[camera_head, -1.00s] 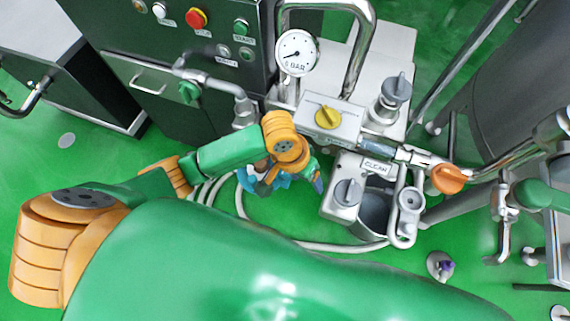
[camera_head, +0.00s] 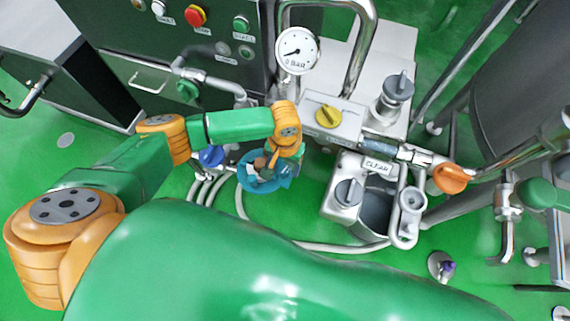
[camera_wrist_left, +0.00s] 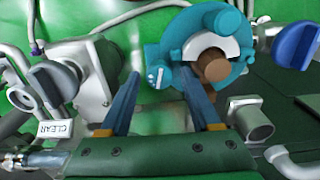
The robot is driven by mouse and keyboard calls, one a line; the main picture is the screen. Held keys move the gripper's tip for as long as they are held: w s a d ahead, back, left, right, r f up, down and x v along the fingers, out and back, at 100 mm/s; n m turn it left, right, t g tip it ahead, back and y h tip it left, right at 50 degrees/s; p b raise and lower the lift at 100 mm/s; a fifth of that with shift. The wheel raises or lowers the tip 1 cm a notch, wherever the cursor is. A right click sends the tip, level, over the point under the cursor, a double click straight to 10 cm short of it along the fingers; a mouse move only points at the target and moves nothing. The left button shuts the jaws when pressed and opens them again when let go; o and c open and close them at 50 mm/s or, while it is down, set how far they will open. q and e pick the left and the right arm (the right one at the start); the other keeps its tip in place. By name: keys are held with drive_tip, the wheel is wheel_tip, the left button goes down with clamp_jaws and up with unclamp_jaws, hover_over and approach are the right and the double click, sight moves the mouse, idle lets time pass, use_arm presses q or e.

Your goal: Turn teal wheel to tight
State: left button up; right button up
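The teal wheel (camera_head: 256,184) is a round teal part below the yellow-knob block, partly hidden by my left wrist in the head view. In the left wrist view the teal wheel (camera_wrist_left: 173,50) shows at top centre, with a pale face and a brown middle part. My left gripper (camera_wrist_left: 160,76) is open, its two dark blue fingers apart with no object clasped between them. The right finger reaches close to the wheel's lower left side; I cannot tell whether it touches. No tight marking is readable. My right gripper is not in view.
A blue knob (camera_head: 211,156) sits left of the wheel. A pressure gauge (camera_head: 297,51) stands above. Pale hoses loop below.

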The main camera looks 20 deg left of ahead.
use_arm(q)
clamp_jaws()
drive_tip(key=m+p, duration=0.2)
drive_tip(key=shift+r+m, duration=0.2)
drive_tip(key=shift+m, duration=0.1)
drive_tip(key=m+p, duration=0.2)
drive_tip(key=m, duration=0.1)
drive_tip(key=shift+d+m, duration=0.15)
drive_tip(key=shift+m, duration=0.15)
drive_tip(key=m+p, duration=0.1)
drive_tip(key=m, duration=0.3)
drive_tip(key=shift+f+m, duration=0.1)
drive_tip(key=shift+m, duration=0.2)
drive_tip(key=shift+m+p, duration=0.35)
drive_tip(key=shift+m, duration=1.85)
